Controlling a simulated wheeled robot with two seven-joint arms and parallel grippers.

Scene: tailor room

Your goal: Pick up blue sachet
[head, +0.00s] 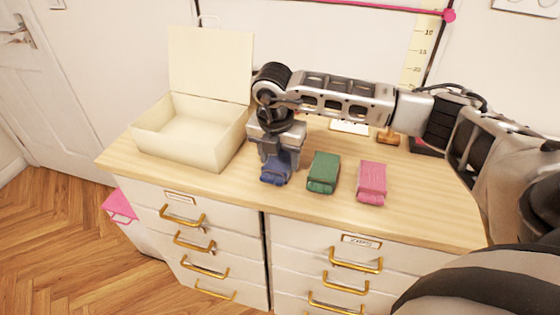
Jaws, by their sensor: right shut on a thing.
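The blue sachet (275,172) is on the wooden counter top, to the right of the open box. My right gripper (276,164) points straight down over it, with its fingers closed on the sachet's sides. The fingers and hand hide the sachet's upper part. It looks to be at counter level; I cannot tell whether it is lifted at all. My left gripper is not in view.
A green sachet (323,173) and a pink sachet (371,182) lie to the right of the blue one. An open cream box (165,142) with raised lid stands at the left. The wooden counter (235,192) tops white drawers with brass handles. Small items sit behind my arm.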

